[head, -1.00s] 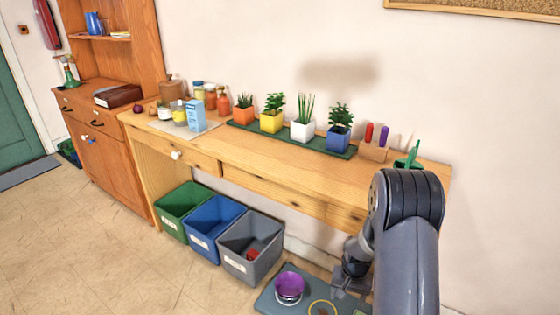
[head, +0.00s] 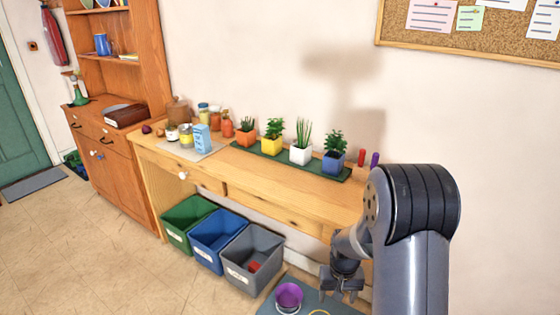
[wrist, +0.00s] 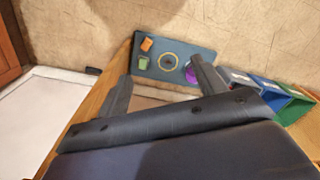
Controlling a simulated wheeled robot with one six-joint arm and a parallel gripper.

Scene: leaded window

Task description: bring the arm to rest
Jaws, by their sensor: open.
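My gripper (head: 341,292) hangs at the lower right in the head view, pointing down in front of the table's right end. It is open with nothing between its fingers. In the wrist view my gripper (wrist: 165,90) shows its two fingers spread apart above the floor. My arm hides the table's right end in the head view.
The wooden table (head: 270,198) carries potted plants on a green strip (head: 272,160), jars and a blue carton (head: 202,138). A green bin (head: 188,218), a blue bin (head: 218,234) and a grey bin (head: 252,256) stand at its front.

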